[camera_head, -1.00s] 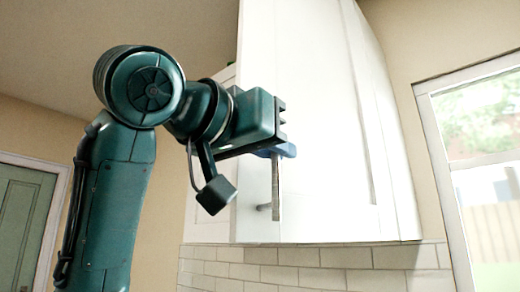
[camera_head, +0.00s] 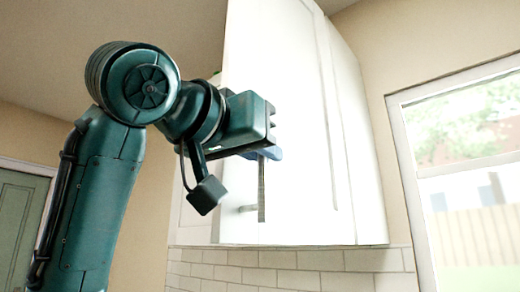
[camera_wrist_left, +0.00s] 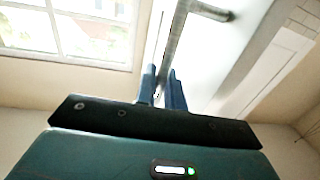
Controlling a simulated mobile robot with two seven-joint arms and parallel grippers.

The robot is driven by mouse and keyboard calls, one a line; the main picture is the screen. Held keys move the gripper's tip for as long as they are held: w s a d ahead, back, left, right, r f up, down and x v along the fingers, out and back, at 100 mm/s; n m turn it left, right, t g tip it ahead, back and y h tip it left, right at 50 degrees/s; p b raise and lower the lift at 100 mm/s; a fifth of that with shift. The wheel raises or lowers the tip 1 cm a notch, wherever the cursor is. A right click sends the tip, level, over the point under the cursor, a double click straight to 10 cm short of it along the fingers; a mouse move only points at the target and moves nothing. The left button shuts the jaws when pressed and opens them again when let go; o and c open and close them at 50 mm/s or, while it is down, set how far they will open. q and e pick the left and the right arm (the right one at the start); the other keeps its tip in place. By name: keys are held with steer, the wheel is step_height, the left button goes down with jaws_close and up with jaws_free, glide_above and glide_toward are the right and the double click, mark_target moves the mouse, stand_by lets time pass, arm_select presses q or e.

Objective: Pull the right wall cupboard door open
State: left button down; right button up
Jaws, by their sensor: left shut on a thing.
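The right wall cupboard door (camera_head: 295,120) is a tall white panel in the head view. Its upright grey bar handle (camera_head: 262,195) is near its lower left edge. My left gripper (camera_head: 268,153) is shut on the upper part of the handle, and my gripper body hides the handle's top. In the left wrist view the blue fingertips (camera_wrist_left: 163,88) sit on either side of the handle bar (camera_wrist_left: 178,38), with the white door beside it. I cannot tell whether the door stands slightly off its frame. My right gripper is in neither view.
A further white cupboard surface (camera_head: 195,215) shows to the left of the door. White wall tiles (camera_head: 300,260) run below. A bright window (camera_head: 465,170) is on the right and a green door (camera_head: 18,225) at far left. The space below the handle is clear.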

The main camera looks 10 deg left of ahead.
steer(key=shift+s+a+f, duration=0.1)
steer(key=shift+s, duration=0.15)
arm_select(q)
steer(key=c, duration=1.9)
jaws_free()
